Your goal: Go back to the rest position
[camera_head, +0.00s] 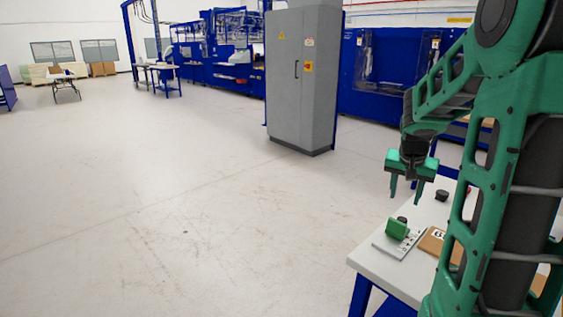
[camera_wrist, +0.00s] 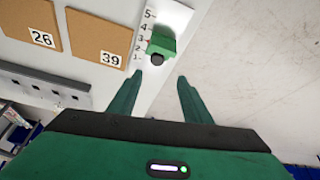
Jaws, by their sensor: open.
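My gripper (camera_head: 406,190) hangs above the white table at the right of the head view, fingers pointing down. The fingers also show in the wrist view (camera_wrist: 160,82), spread apart with nothing between them. Below them on the table (camera_head: 372,264) lies a white scale plate (camera_head: 387,244) with numbers along it. A green block (camera_head: 397,229) with a dark round knob stands on the plate; the block also shows in the wrist view (camera_wrist: 161,43), apart from the fingers.
Brown foam boards marked 26 (camera_wrist: 26,25) and 39 (camera_wrist: 93,47) lie beside the scale plate. A dark knob-like object (camera_head: 441,196) stands farther back on the table. A grey cabinet (camera_head: 298,75) stands behind. The floor (camera_head: 180,200) to the left is clear.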

